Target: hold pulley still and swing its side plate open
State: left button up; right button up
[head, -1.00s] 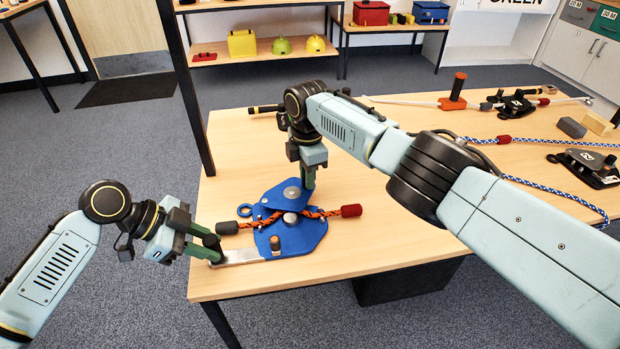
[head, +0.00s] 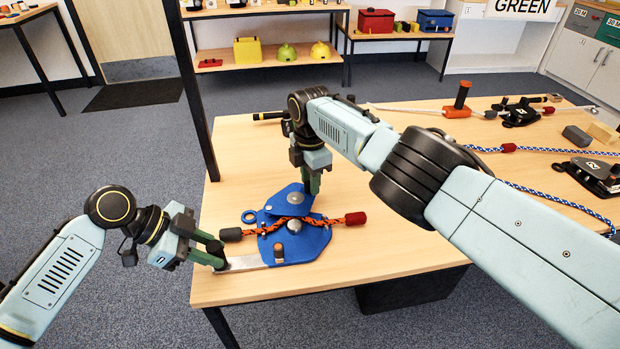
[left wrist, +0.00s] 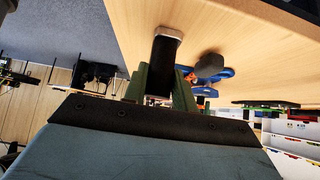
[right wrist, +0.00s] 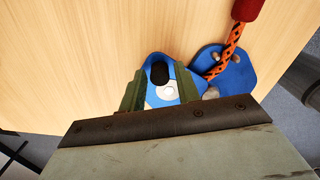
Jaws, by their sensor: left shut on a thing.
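The blue pulley lies on the table, its lower plate (head: 312,247) bearing a dark peg, a grey sheave hub and a metal strip (head: 247,263) to the left. Its blue side plate (head: 276,204) is turned away from the lower plate, towards the back.
Blue-white rope (head: 545,191), black devices (head: 592,176) and grey and tan blocks (head: 577,134) lie on the table's right side. A dark post (head: 196,100) stands by its left edge. Bare tabletop (head: 390,240) lies right of the pulley.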

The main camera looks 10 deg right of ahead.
jog(key=shift+o, duration=0.9)
notch_tip(320, 180, up, 12)
